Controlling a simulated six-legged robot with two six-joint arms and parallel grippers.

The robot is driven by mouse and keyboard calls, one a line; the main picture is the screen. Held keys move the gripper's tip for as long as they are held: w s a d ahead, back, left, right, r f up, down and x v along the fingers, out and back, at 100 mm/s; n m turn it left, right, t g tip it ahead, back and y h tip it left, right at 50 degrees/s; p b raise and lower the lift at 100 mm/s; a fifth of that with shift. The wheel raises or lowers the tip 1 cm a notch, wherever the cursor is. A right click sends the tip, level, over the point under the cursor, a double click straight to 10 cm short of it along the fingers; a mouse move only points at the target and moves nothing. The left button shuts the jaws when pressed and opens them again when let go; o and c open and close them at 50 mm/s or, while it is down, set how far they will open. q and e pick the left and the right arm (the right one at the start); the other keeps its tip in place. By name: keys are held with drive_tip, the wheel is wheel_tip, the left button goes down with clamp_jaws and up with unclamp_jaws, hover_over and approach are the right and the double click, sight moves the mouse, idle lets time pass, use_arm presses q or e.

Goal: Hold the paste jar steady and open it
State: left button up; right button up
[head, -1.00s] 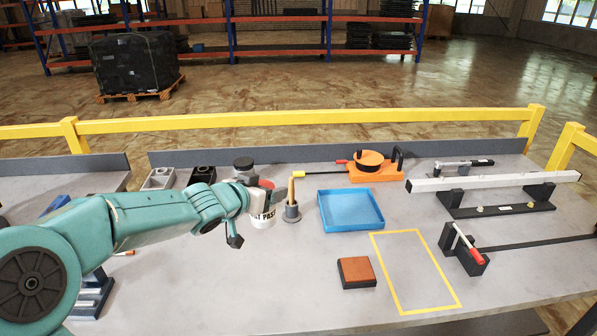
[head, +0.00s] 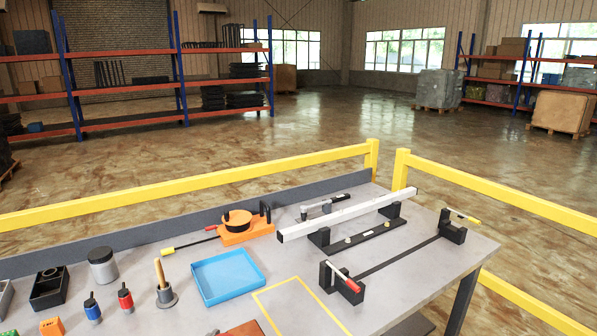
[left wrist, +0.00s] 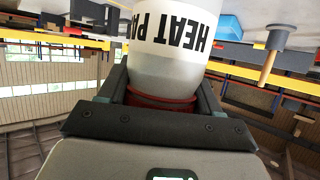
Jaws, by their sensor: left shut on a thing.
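The paste jar (left wrist: 175,40) is white with black letters that start "HEAT PA". It shows upside down in the left wrist view, with a grey band and a dark red part (left wrist: 160,102) towards the gripper. My left gripper (left wrist: 162,95) is shut on the jar, one dark finger on each side. The jar's far end is cut off by the frame edge. I cannot tell whether the red part is its lid. The head view shows neither my left arm nor this jar. My right gripper is in neither view.
An orange fixture (head: 247,232) and clamp rails (head: 355,240) are behind and right.

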use_arm(q)
drive_tip(key=shift+s+a+f+n+y, duration=0.15)
drive_tip(key=shift+s+f+n+y, duration=0.1)
drive_tip(key=shift+s+f+y, duration=0.25)
drive_tip(key=shift+s+a+f+n+y, duration=0.15)
drive_tip(key=shift+s+f+n+y, duration=0.2)
drive_tip(key=shift+f, duration=0.35)
drive_tip(key=shift+n+y, duration=0.55)
drive_tip(key=shift+n, duration=0.05)
drive_tip(key=a, duration=0.4)
drive_tip(key=shift+s+a+r, duration=0.15)
drive_tip(key=shift+s, duration=0.1)
